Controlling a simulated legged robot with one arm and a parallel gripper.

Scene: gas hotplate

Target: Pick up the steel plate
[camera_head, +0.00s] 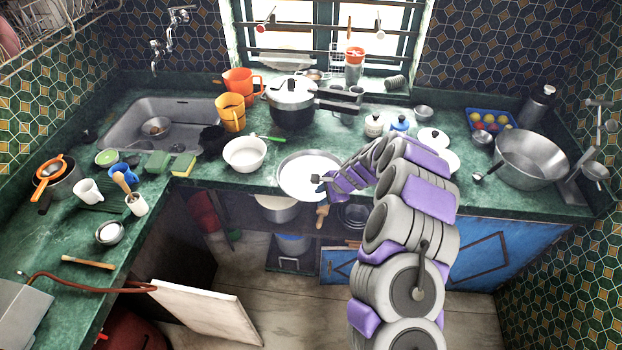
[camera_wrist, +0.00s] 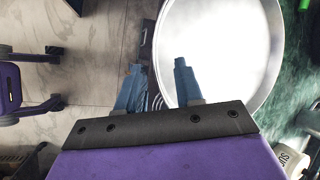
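The steel plate (camera_head: 298,170) is round, shallow and shiny, with a raised rim. It lies at the front edge of the green counter, below the cooker in the head view. It fills the upper right of the wrist view (camera_wrist: 232,45). My gripper (camera_head: 319,179) is at the plate's front right part in the head view. In the wrist view my gripper (camera_wrist: 158,68) has its two blue fingers apart, with nothing held. The right finger overlaps the plate, and the left finger is just outside its rim. Whether they touch the rim cannot be told.
A white bowl (camera_head: 246,154) stands left of the plate, and a pressure cooker (camera_head: 292,104) stands behind it. White-lidded jars (camera_head: 433,139) and a large steel pan (camera_head: 530,160) are to the right. Open floor (camera_head: 285,310) lies before the counter.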

